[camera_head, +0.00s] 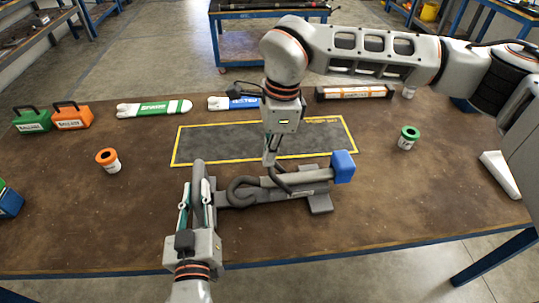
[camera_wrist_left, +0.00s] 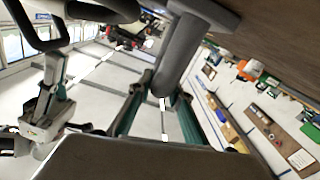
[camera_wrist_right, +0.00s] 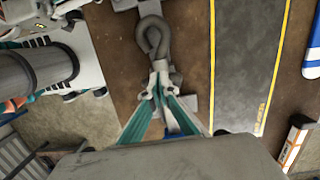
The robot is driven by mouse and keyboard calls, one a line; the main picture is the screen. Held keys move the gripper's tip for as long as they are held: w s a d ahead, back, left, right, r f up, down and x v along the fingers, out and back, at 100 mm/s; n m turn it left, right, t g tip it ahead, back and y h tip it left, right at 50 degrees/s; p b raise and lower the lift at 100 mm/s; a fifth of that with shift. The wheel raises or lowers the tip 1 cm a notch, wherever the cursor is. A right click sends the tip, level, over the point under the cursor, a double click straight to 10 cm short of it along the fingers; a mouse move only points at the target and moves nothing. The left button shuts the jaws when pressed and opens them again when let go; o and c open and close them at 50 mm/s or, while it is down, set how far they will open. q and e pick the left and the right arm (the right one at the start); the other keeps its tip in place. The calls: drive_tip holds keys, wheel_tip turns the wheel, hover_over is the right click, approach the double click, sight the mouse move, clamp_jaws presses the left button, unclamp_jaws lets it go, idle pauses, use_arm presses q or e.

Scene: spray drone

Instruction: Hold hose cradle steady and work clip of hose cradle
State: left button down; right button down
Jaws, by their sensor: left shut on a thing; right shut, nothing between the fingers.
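The grey hose cradle (camera_head: 318,196) lies near the front middle of the table, with a dark hose (camera_head: 240,190) looped on it and a blue block (camera_head: 343,167) at its right end. My left gripper (camera_head: 198,195) is shut on an upright grey bar (camera_head: 200,172) at the cradle's left end; this bar passes between its fingers in the left wrist view (camera_wrist_left: 180,55). My right gripper (camera_head: 270,158) points down, shut and empty, at the hose near the cradle's middle. In the right wrist view its fingertips (camera_wrist_right: 162,78) are just below the hose loop (camera_wrist_right: 152,38). I cannot make out the clip.
A dark mat with a yellow border (camera_head: 190,145) lies behind the cradle. An orange-lidded jar (camera_head: 108,161) stands left, a green-lidded jar (camera_head: 406,138) right. Green (camera_head: 33,119) and orange (camera_head: 72,117) cases sit at the left back. The front right of the table is clear.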

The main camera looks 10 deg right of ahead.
wheel_tip(320, 180, up, 11)
drive_tip(key=shift+d, duration=0.2)
idle(0.5)
use_arm(q)
drive_tip(key=c, duration=1.8)
unclamp_jaws()
drive_tip(key=shift+o, duration=0.2)
